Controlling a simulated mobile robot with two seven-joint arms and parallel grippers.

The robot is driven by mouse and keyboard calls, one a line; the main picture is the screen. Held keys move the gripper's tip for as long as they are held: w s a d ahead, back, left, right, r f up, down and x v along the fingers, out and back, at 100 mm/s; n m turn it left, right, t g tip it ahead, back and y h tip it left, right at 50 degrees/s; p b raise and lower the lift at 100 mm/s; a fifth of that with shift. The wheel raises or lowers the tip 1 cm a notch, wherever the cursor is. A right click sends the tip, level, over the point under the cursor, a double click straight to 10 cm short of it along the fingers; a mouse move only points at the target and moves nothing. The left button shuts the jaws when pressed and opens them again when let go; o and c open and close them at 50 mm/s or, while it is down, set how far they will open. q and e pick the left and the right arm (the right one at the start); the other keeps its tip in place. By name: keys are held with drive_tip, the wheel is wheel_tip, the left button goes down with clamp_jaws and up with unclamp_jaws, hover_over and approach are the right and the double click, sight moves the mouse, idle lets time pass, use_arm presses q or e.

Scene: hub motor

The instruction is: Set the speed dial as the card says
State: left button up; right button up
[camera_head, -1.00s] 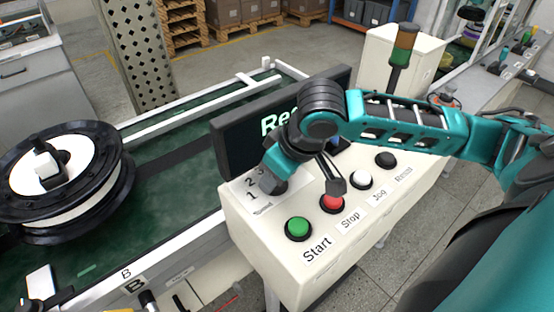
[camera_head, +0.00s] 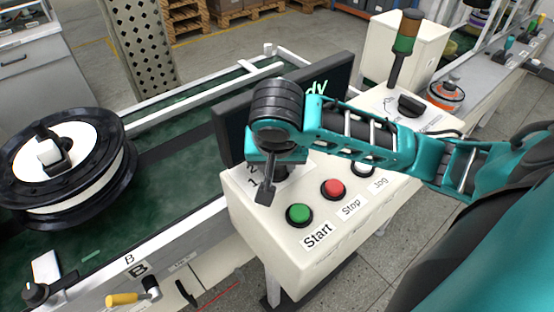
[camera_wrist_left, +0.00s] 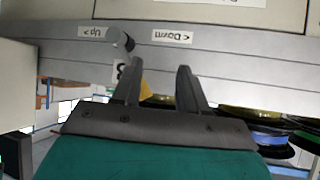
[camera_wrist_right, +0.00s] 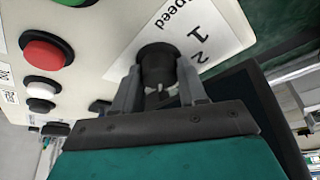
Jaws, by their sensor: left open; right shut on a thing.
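The speed dial (camera_wrist_right: 158,66) is a black knob on a white label (camera_wrist_right: 196,32) marked "Speed", with 1 and 2 readable in the right wrist view. My right gripper (camera_wrist_right: 158,88) is shut on the dial, one finger on each side. In the head view my right gripper (camera_head: 265,182) covers the dial and most of its label. I cannot tell which number the dial points to. My left gripper (camera_wrist_left: 158,84) is open and empty in the left wrist view, facing a grey rail. I cannot make out a card.
The control box (camera_head: 290,250) carries a green Start button (camera_head: 299,214), a red Stop button (camera_head: 333,188) and other buttons. A dark screen (camera_head: 232,135) behind is partly hidden by my arm. A black-rimmed reel (camera_head: 115,165) sits on the green conveyor. A yellow-handled crank (camera_head: 124,299) is at the front.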

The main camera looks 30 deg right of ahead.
drive_tip(key=shift+m+h, duration=0.3)
drive_tip(key=shift+m, duration=0.4)
drive_tip(key=o, duration=0.8)
drive_tip(key=shift+r, duration=0.15)
drive_tip(key=shift+a+r, duration=0.2)
drive_tip(key=shift+r, duration=0.35)
drive_tip(key=shift+s+a+r, duration=0.1)
drive_tip(key=shift+s+r, duration=0.2)
drive_tip(key=shift+r, duration=0.35)
drive_tip(key=shift+v, duration=5.1)
drive_tip(key=shift+a, duration=0.1)
